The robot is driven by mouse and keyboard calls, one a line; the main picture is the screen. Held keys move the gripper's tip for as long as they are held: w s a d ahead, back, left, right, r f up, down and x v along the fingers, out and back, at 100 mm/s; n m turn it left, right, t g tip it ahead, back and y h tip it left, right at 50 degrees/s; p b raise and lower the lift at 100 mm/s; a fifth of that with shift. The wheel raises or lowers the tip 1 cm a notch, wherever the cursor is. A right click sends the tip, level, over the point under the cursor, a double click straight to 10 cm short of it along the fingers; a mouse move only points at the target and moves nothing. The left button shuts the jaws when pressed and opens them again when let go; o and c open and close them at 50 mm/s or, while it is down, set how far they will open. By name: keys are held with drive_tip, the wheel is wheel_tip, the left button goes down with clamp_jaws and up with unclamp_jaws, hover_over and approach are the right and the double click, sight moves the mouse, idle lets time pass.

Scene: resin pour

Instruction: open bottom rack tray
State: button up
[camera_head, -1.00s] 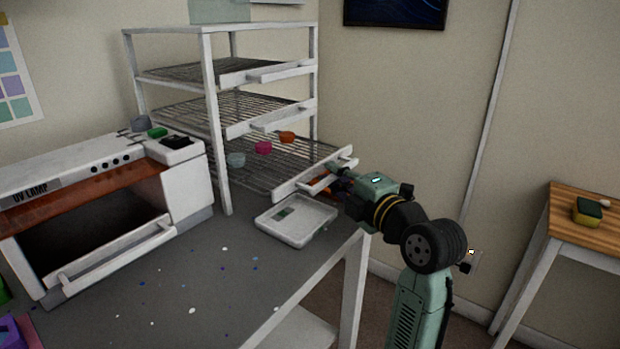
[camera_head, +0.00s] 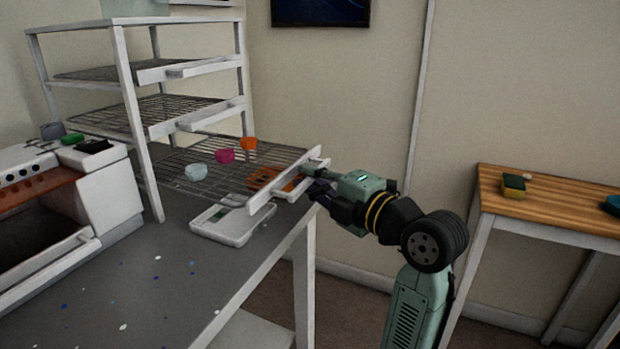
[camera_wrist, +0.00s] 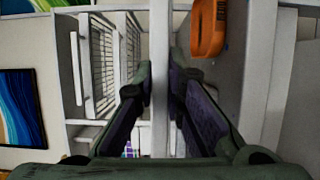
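The bottom rack tray (camera_head: 232,157) is a wire shelf with a white front bar. It is slid well out of the white drying rack (camera_head: 130,100), past its front post. My gripper (camera_head: 318,182) is at the handle on the tray's front. In the wrist view my gripper's two fingers (camera_wrist: 163,85) lie on either side of the white handle bar (camera_wrist: 160,50), closed up against it. Pale blue (camera_head: 196,172), pink (camera_head: 225,156) and orange (camera_head: 249,145) pieces show on the tray.
A white scale (camera_head: 225,228) stands on the grey table under the tray's front edge. The UV lamp box (camera_head: 60,200) is at the left. The two upper trays are in the rack. A wooden side table (camera_head: 545,197) with a sponge (camera_head: 513,186) stands at the right.

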drive_tip(key=o, duration=0.5)
drive_tip(key=v, duration=1.2)
drive_tip(key=shift+s, duration=0.1)
